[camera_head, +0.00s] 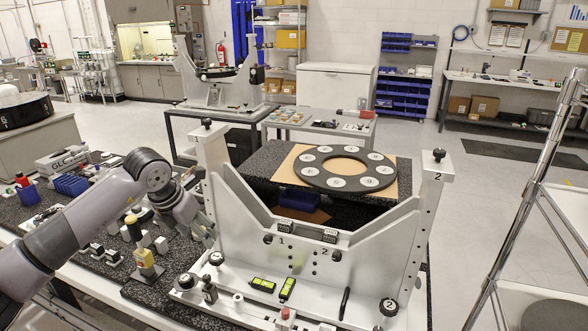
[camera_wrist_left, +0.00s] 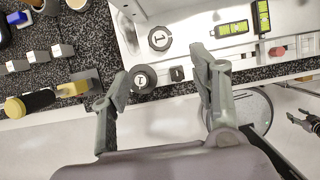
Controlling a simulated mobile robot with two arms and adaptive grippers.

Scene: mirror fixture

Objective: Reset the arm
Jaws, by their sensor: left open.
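My left arm comes in from the left in the head view. Its gripper (camera_head: 203,228) is beside the left upright of the metal mirror fixture (camera_head: 330,262), partly hidden by the wrist. In the left wrist view the left gripper (camera_wrist_left: 162,78) has its two grey fingers apart with nothing held. A black numbered knob (camera_wrist_left: 142,79) shows below, between the fingers; I cannot tell how far below. The fixture's white base plate (camera_wrist_left: 190,22) is in front of the fingers.
A dark ring with white discs (camera_head: 345,169) lies on a brown board behind the fixture. A yellow-and-black tool (camera_head: 143,247) stands left of the gripper among small blocks. Two green-yellow levels (camera_head: 275,288) lie on the base.

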